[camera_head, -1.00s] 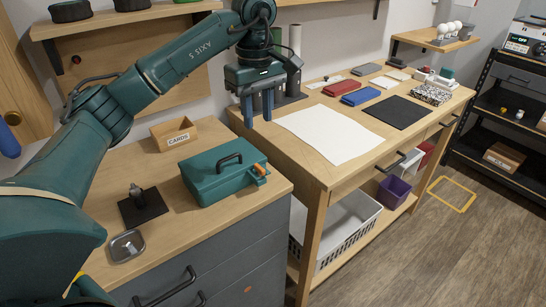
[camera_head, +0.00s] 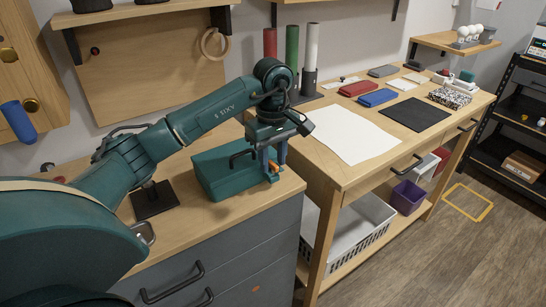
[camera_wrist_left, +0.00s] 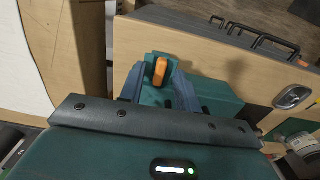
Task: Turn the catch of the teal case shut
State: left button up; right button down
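The teal case (camera_head: 215,172) stands with its lid down on the wooden top of the grey drawer cabinet; it also shows in the left wrist view (camera_wrist_left: 220,97). Its orange catch (camera_head: 273,167) is on the end at the right in the head view. My left gripper (camera_head: 271,163) points down at that end. In the left wrist view the orange catch (camera_wrist_left: 160,70) lies between the two blue fingers of my left gripper (camera_wrist_left: 158,85), which look apart with a gap beside the catch. Contact cannot be made out. My right gripper is not in view.
A black pad with an upright post (camera_head: 153,200) and a small metal dish (camera_head: 144,232) are left of the case. The workbench on the right holds a white sheet (camera_head: 345,133), a blue case (camera_head: 377,97) and a black mat (camera_head: 414,114). Coloured tubes (camera_head: 291,58) stand behind.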

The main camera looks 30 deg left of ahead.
pick_arm(q)
grip_shut()
dwell(0.3)
jog(key=shift+n, duration=0.4)
jog(key=n, duration=0.3)
jog(key=shift+n+p, duration=0.3)
jog(key=shift+n, duration=0.1)
jog(key=n, duration=0.4)
jog(key=n+p, duration=0.1)
jog(key=n, duration=0.8)
jog(key=shift+p, duration=0.3)
jog(key=shift+n, duration=0.3)
